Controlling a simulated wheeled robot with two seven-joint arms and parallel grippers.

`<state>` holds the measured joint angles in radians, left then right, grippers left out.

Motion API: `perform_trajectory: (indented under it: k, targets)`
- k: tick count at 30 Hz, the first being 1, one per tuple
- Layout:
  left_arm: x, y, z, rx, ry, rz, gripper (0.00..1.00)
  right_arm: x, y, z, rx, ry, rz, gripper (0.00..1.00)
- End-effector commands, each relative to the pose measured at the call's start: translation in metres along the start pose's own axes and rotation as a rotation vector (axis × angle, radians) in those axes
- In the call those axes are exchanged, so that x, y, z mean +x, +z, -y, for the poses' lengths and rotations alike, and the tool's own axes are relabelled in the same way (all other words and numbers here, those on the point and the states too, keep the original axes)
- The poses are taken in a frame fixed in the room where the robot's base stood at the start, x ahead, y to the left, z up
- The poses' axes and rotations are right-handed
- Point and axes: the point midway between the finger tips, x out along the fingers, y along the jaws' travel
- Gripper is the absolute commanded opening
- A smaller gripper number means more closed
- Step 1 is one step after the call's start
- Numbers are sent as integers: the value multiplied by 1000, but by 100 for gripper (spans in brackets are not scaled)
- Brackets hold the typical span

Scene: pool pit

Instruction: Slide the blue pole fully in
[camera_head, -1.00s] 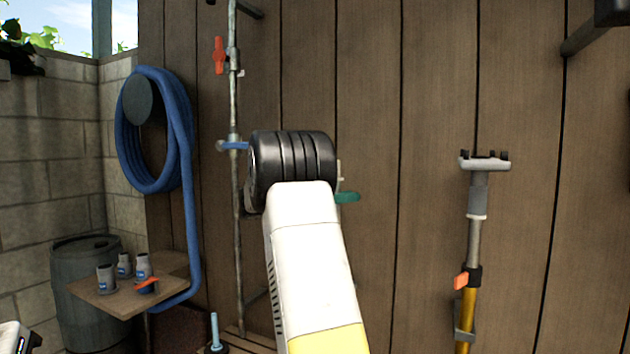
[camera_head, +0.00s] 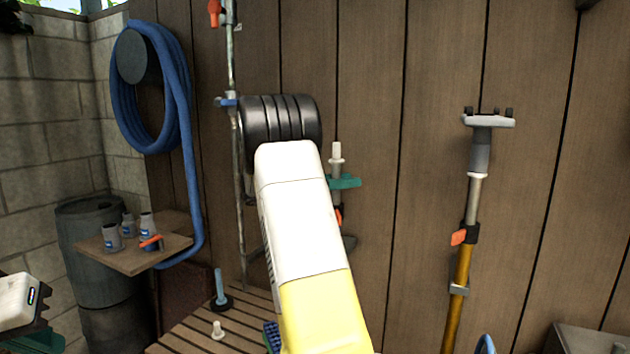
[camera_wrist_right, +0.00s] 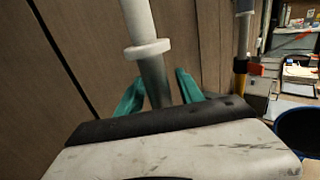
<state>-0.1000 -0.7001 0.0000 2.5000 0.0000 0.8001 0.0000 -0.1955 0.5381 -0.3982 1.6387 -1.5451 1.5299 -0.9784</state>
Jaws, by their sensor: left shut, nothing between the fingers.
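A slim grey pole with a pale upper section (camera_head: 336,153) stands against the wooden wall, just right of my right forearm. No blue shows on it; its lower part is largely hidden behind my arm. My right gripper (camera_head: 343,182) has teal fingers at this pole. In the right wrist view, the fingers of my right gripper (camera_wrist_right: 160,88) stand on both sides of the grey pole (camera_wrist_right: 153,75), below its pale collar, with a small gap on the right side. My left gripper (camera_head: 38,342) is at the lower left corner, partly cut off, shut and empty.
A yellow pole (camera_head: 460,290) with a grey head and orange clamp hangs on the wall at right. A slatted wooden surface (camera_head: 195,335) lies below.

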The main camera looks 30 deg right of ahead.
Motion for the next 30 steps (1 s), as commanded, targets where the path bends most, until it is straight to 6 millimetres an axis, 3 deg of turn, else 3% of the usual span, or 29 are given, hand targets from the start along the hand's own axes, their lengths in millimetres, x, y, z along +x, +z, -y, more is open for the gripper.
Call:
perform_trajectory:
  k: [5,18,30]
  targets:
    - [0,0,0,0,0,0,0,-5,1,0,1,1,1,44]
    - [0,0,0,0,0,0,0,-71,0,-1,-1,2,1,44]
    - [0,0,0,0,0,0,0,-78,0,0,0,0,0,44]
